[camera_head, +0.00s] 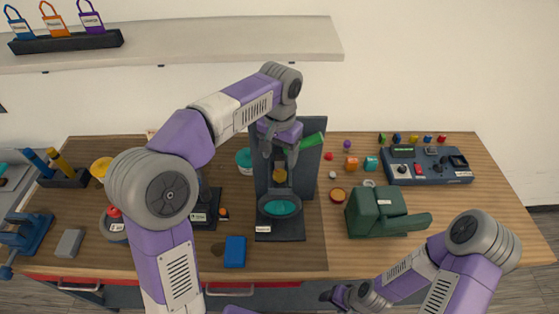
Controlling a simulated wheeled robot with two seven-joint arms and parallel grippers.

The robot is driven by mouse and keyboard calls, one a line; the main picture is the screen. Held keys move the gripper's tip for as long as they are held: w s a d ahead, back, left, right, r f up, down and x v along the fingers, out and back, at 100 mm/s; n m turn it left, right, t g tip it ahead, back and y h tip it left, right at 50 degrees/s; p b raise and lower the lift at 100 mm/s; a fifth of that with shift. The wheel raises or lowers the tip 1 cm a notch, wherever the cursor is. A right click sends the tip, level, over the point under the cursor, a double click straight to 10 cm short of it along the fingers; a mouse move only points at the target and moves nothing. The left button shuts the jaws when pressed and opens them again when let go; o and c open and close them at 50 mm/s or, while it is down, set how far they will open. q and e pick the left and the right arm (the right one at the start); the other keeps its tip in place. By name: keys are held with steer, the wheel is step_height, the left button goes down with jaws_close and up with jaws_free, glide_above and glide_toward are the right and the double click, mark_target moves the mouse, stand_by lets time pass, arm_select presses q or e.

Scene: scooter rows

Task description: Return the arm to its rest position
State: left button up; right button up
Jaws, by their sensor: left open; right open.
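My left arm reaches in over the wooden bench and bends down at the wrist. My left gripper (279,157) is open and points down in front of a dark upright stand (307,172). A small yellow-brown piece (279,174) shows just below its fingers; I cannot tell whether they touch it. A green bar (312,140) sticks out to the right of the gripper, partly hidden behind it. My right gripper (340,296) is open and low at the front, near the bench's front edge, with nothing visible in it.
The stand's base holds a teal oval (279,207). A green machine (380,212) stands to its right, and a blue-grey control panel (428,165) behind that. A blue block (235,251) lies in front. A blue vise (30,235) is at far left.

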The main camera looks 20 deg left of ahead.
arm_select(q)
steer(key=shift+r, duration=0.35)
